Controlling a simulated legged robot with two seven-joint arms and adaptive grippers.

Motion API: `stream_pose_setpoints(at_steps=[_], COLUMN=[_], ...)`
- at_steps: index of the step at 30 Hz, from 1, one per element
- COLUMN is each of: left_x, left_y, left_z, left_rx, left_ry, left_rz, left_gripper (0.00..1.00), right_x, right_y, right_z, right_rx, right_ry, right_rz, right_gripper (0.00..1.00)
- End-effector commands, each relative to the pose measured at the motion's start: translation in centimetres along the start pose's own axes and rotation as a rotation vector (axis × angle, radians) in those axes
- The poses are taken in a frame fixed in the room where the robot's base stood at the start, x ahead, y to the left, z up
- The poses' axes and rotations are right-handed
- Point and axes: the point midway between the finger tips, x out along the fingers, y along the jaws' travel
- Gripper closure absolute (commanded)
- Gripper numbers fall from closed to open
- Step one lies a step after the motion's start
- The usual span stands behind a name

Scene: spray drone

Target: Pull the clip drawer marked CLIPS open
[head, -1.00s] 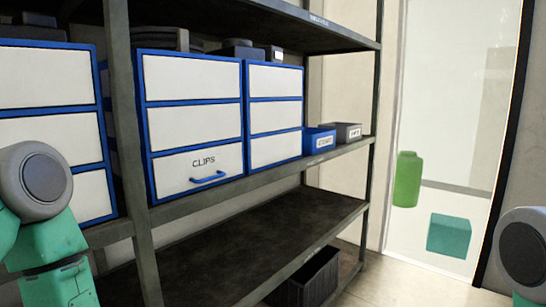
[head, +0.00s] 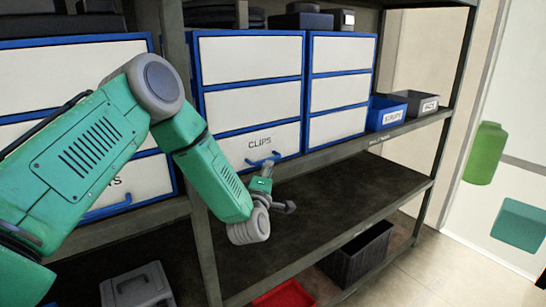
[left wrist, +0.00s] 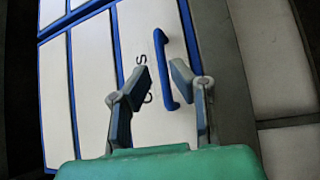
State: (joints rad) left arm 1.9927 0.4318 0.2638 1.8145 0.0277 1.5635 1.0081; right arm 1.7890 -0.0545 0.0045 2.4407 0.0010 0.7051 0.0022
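The white drawer marked CLIPS (head: 232,150) is the bottom one in a blue-framed unit on the shelf, and it is shut. Its blue bar handle (head: 265,158) also shows in the left wrist view (left wrist: 162,55). My left gripper (head: 278,188) is in front of the handle, slightly below it in the head view. In the left wrist view its two fingers are apart, and the handle appears between and beyond the fingertips. I cannot tell whether they touch it. My right gripper is not in view.
A shelf upright (head: 178,60) stands left of the drawer unit, close behind my left forearm. Blue (head: 385,112) and grey (head: 415,101) bins sit to the right. A black crate (head: 357,255) and a red tray (head: 285,295) are below. The lower shelf (head: 345,190) is mostly clear.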

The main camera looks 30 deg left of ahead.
Motion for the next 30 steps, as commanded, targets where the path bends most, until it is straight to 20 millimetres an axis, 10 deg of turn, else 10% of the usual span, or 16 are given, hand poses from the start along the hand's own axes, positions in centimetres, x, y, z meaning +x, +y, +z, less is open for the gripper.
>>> stream_pose_setpoints(at_steps=[10,30], left_x=[4.8,5.3], left_y=[0.1,-0.1], left_z=[-0.1,0.2], left_rx=[0.001,0.0], left_ry=[0.001,-0.002], left_rz=[0.001,-0.001], left_gripper=[0.81,1.0], right_x=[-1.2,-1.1], right_y=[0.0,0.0], right_z=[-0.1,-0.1], right_rx=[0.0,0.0], right_ry=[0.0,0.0], right_rz=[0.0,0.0], right_gripper=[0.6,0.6])
